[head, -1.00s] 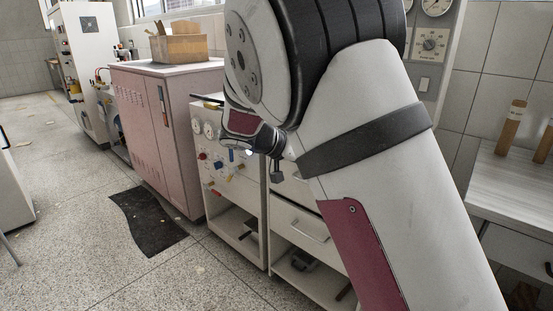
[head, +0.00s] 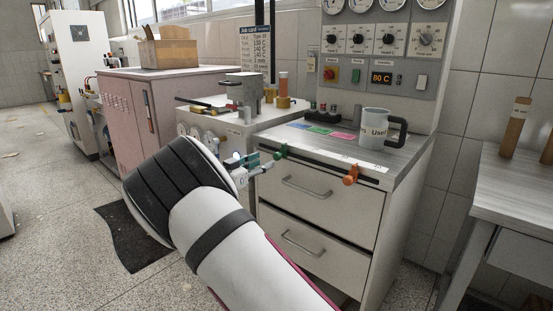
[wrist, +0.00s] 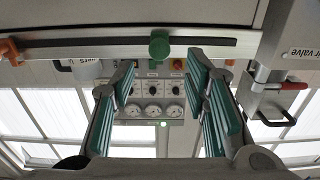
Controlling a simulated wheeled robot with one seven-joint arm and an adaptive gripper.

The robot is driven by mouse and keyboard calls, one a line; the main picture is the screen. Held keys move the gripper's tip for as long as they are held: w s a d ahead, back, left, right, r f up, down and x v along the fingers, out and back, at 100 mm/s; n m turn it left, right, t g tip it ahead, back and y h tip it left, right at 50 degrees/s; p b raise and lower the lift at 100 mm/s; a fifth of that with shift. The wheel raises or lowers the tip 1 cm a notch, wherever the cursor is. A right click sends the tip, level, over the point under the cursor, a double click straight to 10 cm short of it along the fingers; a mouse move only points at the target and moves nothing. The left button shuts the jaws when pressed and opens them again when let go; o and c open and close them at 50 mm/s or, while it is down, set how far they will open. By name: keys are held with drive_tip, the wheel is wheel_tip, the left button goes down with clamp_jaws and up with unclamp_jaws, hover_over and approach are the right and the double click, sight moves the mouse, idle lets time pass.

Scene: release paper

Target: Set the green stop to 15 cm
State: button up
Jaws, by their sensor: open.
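The green stop (head: 281,151) sits on the rail (head: 315,158) along the front top edge of the drawer cabinet, near its left end. An orange stop (head: 351,175) is farther right on the same rail. My gripper (head: 262,162) is just left of the green stop in the head view, teal fingers pointing towards the rail. In the wrist view, which looks upside down, the green stop (wrist: 159,45) lies between and beyond the open, empty fingers (wrist: 163,68), apart from both. The orange stop (wrist: 9,50) is at the left edge there. Scale marks are not readable.
A mug (head: 374,128) marked "Used" and coloured cards (head: 318,131) lie on the cabinet top. The control panel (head: 381,60) rises behind. A valve unit with a red handle (wrist: 290,86) is close on the wrist view's right. A job card (head: 257,50) stands behind, mostly unreadable.

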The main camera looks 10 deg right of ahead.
sight(275, 156)
drive_tip(key=b+x, duration=0.1)
drive_tip(key=x, duration=0.6)
drive_tip(key=shift+w+d, duration=0.25)
drive_tip(key=shift+d, duration=0.05)
clamp_jaws()
